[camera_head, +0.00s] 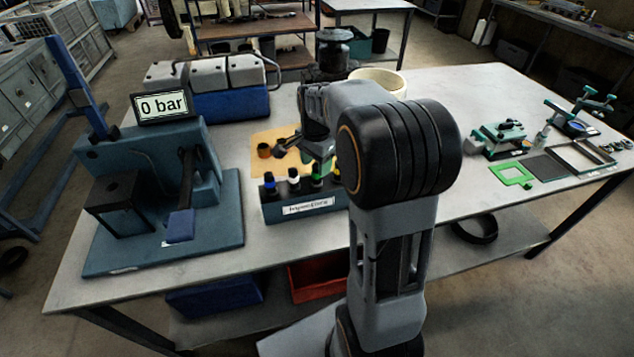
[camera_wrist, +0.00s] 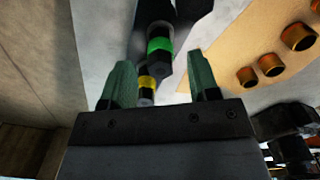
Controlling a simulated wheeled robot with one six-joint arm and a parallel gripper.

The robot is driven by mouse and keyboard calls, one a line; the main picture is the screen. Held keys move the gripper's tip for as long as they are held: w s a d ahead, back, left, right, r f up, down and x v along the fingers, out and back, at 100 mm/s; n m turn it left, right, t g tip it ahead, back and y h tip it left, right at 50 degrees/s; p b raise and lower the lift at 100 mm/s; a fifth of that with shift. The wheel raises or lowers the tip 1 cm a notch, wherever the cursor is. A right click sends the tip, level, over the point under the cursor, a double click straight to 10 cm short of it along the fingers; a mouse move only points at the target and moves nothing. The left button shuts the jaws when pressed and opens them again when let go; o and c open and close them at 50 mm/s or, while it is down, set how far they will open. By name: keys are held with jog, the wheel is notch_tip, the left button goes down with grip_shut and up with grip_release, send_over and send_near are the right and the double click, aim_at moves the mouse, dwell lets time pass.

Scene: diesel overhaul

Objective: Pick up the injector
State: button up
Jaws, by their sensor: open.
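A dark rack (camera_head: 303,208) with a white label stands on the bench. It holds several upright dark injectors with coloured bands: a blue-banded one (camera_head: 269,183), a white-banded one (camera_head: 293,177), a green-banded one (camera_head: 316,173) and a yellow-banded one, partly hidden by my arm. In the wrist view, the green-banded injector (camera_wrist: 160,45) and the yellow-banded injector (camera_wrist: 147,84) appear between the lines of my finger pads. My gripper (camera_wrist: 159,70) is open, with no injector clamped. In the head view, my arm hides most of it, just above the rack.
A blue-grey test stand (camera_head: 160,210) reading 0 bar is at the left. Behind the rack is a tan mat (camera_head: 270,138) with copper-coloured rings (camera_wrist: 271,65). A white bowl (camera_head: 380,80) stands behind my arm. Tools and a green frame (camera_head: 513,174) lie at the right.

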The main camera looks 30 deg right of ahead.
aim_at(316, 180)
jog(key=shift+d+f+p, duration=0.1)
jog(key=shift+f+p, duration=0.45)
jog(key=shift+f, duration=2.05)
jog(key=shift+c, duration=0.3)
grip_shut()
